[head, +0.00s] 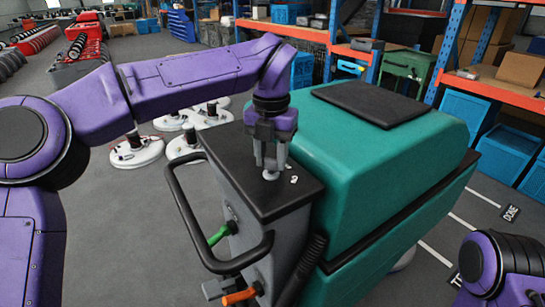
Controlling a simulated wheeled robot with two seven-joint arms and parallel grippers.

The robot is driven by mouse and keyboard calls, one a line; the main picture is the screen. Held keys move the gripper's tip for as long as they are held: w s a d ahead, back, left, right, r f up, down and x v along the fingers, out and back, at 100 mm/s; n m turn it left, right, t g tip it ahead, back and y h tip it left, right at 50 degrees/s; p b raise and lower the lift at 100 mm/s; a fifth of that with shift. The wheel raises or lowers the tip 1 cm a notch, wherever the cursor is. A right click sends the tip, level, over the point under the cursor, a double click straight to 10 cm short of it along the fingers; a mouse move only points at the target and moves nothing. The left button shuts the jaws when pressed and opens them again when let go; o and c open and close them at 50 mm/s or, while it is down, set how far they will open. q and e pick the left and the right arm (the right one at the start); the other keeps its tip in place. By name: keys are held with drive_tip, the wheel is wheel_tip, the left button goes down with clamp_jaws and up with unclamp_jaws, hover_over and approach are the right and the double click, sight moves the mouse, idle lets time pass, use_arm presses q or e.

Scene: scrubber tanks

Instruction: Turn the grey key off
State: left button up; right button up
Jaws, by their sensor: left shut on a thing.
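The teal scrubber machine (385,150) stands in the middle, with a dark control panel (235,155) on top at its rear. My left gripper (271,168) points down over this panel and is shut on the grey key (271,176), of which only a small pale part shows below the fingertips. The fingers hide most of the key, so I cannot tell which way it is turned. A small pale piece (293,179) shows on the panel just right of the fingers. My right arm shows at the lower right corner; its gripper is out of view.
A black handle loop (185,215) sticks out left of the panel. A green lever (220,234) and an orange lever (240,297) sit below it. White round scrubber parts (138,152) lie on the floor behind. Shelves with blue crates (510,155) stand at right.

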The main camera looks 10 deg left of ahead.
sight(271, 158)
use_arm(q)
drive_tip(key=n+b, duration=0.3)
drive_tip(key=n, duration=0.3)
drive_tip(key=shift+f, duration=0.1)
drive_tip(key=shift+n+b, duration=1.1)
drive_tip(key=shift+n, duration=0.9)
drive_tip(key=shift+r, duration=0.2)
drive_tip(key=o, duration=1)
drive_tip(key=shift+o, duration=0.2)
wheel_tip(271, 158, up, 10)
drive_tip(key=p, duration=0.4)
drive_tip(key=shift+r, duration=0.25)
